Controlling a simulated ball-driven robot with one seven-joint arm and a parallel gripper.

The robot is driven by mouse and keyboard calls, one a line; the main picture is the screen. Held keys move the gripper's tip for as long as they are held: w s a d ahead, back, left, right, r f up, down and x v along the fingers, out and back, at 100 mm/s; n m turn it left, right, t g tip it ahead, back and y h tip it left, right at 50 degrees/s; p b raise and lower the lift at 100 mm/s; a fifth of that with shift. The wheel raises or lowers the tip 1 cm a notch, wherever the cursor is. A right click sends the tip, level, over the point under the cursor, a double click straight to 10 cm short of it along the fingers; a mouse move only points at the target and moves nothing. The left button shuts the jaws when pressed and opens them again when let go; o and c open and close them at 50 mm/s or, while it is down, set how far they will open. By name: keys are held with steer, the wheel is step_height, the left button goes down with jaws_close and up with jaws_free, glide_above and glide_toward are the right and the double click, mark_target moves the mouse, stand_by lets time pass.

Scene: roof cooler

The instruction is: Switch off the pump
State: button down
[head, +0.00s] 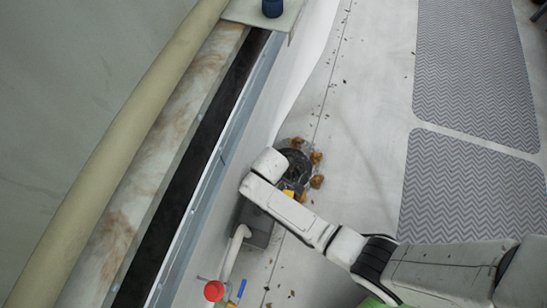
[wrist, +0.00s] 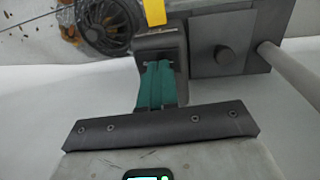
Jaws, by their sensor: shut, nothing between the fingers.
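A grey box (wrist: 225,55) with a round dark knob (wrist: 225,56) on its face is in the wrist view, right of my gripper (wrist: 158,66). The box also shows in the head view (head: 258,229), partly behind my arm. A yellow piece (wrist: 154,12) stands up beyond the fingertips, and it shows beside my arm in the head view (head: 288,193). My gripper's teal fingers are together and empty, pointing towards a dark block (wrist: 160,42) below the yellow piece. I cannot tell whether they touch it. My gripper is hidden in the head view. Which part is the switch is unclear.
A dark round grille (head: 297,167) with brown leaves (head: 317,181) around it lies on the pale floor. A pale pipe (head: 234,250) leaves the box. A red knob (head: 214,290) and blue handle (head: 241,290) are below. A wall ledge (head: 190,200) runs along the left.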

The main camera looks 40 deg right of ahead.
step_height(320, 180, up, 14)
steer(key=w+d+p, duration=0.1)
steer(key=p, duration=0.7)
steer(key=shift+d+p, duration=0.2)
steer(key=shift+p, duration=0.1)
steer(key=shift+f, duration=0.1)
steer(key=s+d+r+m, duration=0.4)
steer(key=s+r, duration=0.4)
steer(key=s, duration=0.1)
steer(key=s+d+r+m, duration=0.45)
steer(key=s+r, duration=0.25)
steer(key=s, duration=0.2)
step_height(320, 180, up, 19)
steer(key=p, duration=1.8)
steer(key=shift+w+f+n+y+p, duration=0.2)
steer(key=shift+w+n+y+p, duration=0.1)
steer(key=shift+w+n+p, duration=0.15)
